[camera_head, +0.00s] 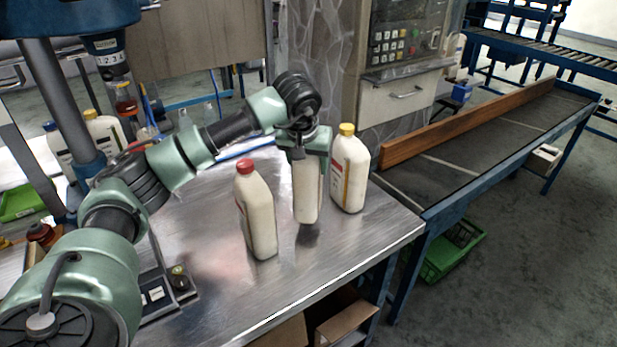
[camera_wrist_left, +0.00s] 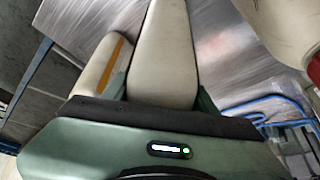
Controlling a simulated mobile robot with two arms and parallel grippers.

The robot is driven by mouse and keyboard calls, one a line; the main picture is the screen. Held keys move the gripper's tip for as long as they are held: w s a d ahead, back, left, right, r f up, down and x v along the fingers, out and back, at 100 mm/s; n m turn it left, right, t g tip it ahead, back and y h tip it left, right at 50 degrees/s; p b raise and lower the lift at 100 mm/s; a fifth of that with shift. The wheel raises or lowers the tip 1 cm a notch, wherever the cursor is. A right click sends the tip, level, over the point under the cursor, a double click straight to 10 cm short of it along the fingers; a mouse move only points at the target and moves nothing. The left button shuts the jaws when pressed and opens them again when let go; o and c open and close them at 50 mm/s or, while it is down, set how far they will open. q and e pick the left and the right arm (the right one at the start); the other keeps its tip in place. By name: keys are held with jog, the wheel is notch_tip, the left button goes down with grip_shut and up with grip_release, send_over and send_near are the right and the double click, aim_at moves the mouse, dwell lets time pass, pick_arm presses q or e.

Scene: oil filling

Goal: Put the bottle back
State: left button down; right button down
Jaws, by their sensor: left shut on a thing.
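A cream bottle (camera_head: 308,196) is between two others on the steel table (camera_head: 204,216). My left gripper (camera_head: 306,158) is shut on its upper part, which hides the cap. In the left wrist view the held bottle (camera_wrist_left: 160,58) runs up from between the fingers. The yellow-labelled bottle (camera_wrist_left: 98,68) is at its left and the red-capped one (camera_wrist_left: 283,27) at the upper right.
A conveyor (camera_head: 470,150) with a wooden side rail (camera_head: 470,122) lies right of the table. A green crate (camera_head: 450,250) is on the floor below it. A machine column (camera_head: 60,110) stands at left. The table front is clear.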

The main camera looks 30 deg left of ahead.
pick_arm(q)
notch_tip(320, 180, down, 4)
jog(key=shift+w+r, duration=0.1)
dwell(0.4)
jog(key=c, duration=0.9)
grip_release()
jog(key=shift+f, duration=0.35)
jog(key=o, duration=0.4)
jog(key=shift+o, duration=0.2)
jog(key=shift+r, duration=0.1)
jog(key=shift+r, duration=0.1)
